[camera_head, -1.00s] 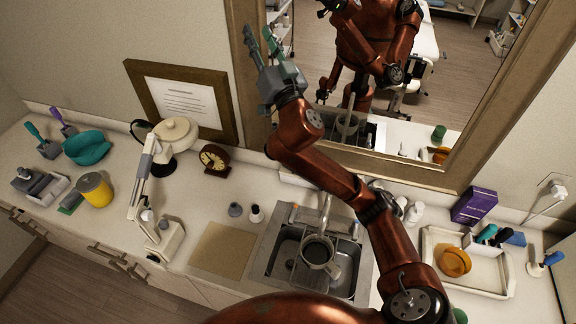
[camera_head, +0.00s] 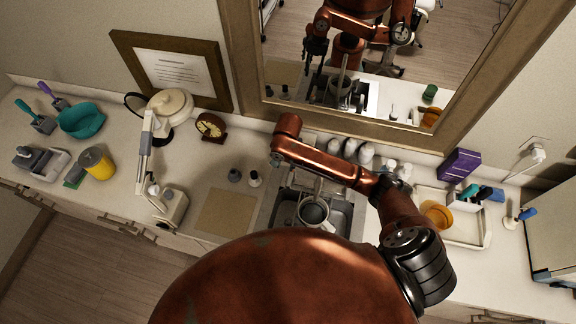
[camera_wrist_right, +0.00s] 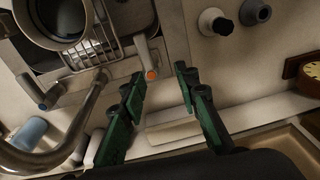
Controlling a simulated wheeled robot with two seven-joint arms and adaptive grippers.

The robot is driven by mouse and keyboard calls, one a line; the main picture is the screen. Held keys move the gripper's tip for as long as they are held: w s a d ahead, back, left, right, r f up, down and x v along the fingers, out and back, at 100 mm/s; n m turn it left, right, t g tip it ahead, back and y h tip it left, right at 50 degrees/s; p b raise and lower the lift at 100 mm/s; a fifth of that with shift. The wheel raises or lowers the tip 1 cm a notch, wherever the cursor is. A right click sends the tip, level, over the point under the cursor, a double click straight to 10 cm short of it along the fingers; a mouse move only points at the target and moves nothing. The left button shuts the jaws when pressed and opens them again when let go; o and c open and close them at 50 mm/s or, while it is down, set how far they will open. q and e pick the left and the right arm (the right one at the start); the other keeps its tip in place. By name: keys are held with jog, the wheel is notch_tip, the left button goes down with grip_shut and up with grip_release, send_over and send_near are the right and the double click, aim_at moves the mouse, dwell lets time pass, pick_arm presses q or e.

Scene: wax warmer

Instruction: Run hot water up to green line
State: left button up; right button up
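A pot or jug with a dark inside (camera_head: 313,213) stands in the metal sink (camera_head: 262,215); it also shows at the top left of the right wrist view (camera_wrist_right: 72,48). No green line shows. The curved metal spout (camera_wrist_right: 82,122) runs at the left of that view. A tap handle with an orange end (camera_wrist_right: 150,72) stands at my right gripper's (camera_wrist_right: 160,75) open, empty fingertips, nearer the left finger; contact cannot be told. Another tap handle with a bluish end (camera_wrist_right: 40,100) lies across the spout. My left gripper is out of view.
Two small dark-topped bottles (camera_wrist_right: 215,22) stand beside the sink. A framed mirror (camera_head: 380,130) rises behind it. A brown clock (camera_head: 211,127) and white lamp (camera_head: 168,104) stand left. A white tray (camera_head: 470,237) and purple box (camera_head: 459,165) stand right. A tan mat (camera_head: 227,212) is bare.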

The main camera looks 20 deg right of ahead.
aim_at(288, 184)
jog(key=s+f, duration=0.1)
jog(key=s+f+g, duration=0.1)
jog(key=s, duration=0.1)
jog(key=shift+s+d, duration=0.1)
jog(key=shift+f, duration=3.85)
jog(key=shift+f, duration=0.2)
jog(key=shift+f, duration=0.2)
